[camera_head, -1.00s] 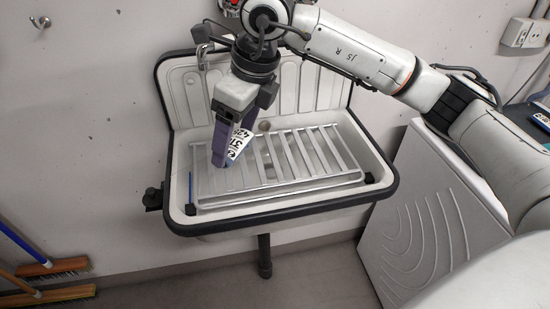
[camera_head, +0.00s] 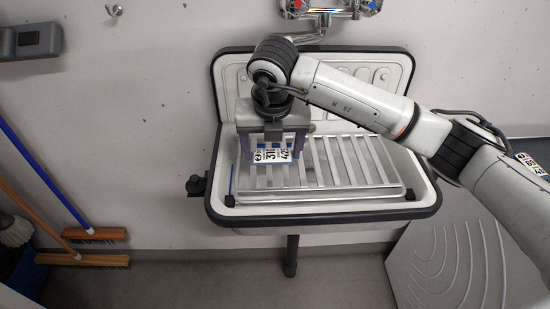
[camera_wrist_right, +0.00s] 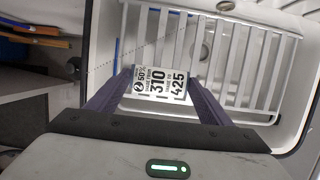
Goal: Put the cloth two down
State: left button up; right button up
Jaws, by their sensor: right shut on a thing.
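The cloth two (camera_head: 273,155) shows mainly as a white printed label with black figures. It is between the fingers of my right gripper (camera_head: 272,160), which is shut on it and points down over the left part of the white slatted rack (camera_head: 370,165) on the sink. In the right wrist view, the label (camera_wrist_right: 160,83) reads 2, 310 and 425 and spans between the two purple fingers, with rack slats behind it. Whether it touches the rack I cannot tell. My left gripper is not in view.
The dark-rimmed sink (camera_head: 425,205) stands against the wall, with a tap (camera_head: 320,22) above it. Brooms (camera_head: 95,233) lean at the left. The right rack slats are clear.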

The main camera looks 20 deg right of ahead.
aim_at(272, 157)
notch_tip(272, 157, down, 2)
jog(key=shift+f, duration=0.65)
jog(key=o, duration=0.7)
jog(key=shift+f, duration=0.15)
jog(key=shift+c, duration=0.2)
jog(key=o, duration=0.4)
jog(key=shift+o, duration=0.2)
